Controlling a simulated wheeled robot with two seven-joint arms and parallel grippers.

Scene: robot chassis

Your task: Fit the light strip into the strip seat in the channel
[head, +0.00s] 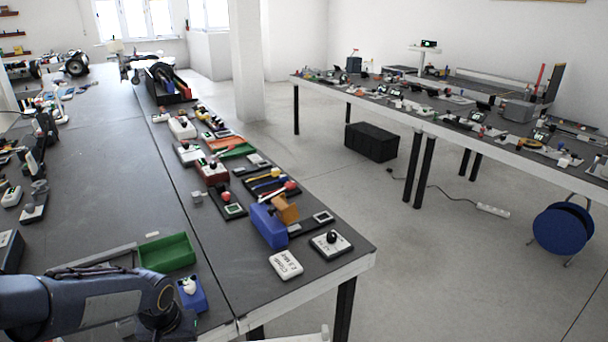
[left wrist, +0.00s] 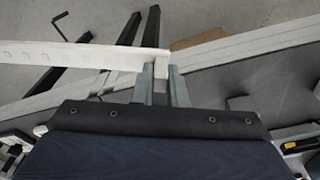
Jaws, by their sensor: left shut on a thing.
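In the left wrist view a long white strip (left wrist: 80,55), which looks like the light strip, runs from the left edge to my left gripper (left wrist: 161,80). The gripper's grey fingers are shut on the strip near its right end, and the rest sticks out to the left. In the head view my left arm reaches in at the lower left and its fingers are not visible. A pale bar (head: 300,336) at the bottom edge may be part of the strip. I cannot make out the channel or its strip seat for certain. My right gripper is in neither view.
A green tray (head: 168,252) and a blue block with a white top (head: 191,293) are close to my left arm. Several small devices crowd the right part of the dark table (head: 100,190). Open floor lies beyond its right edge.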

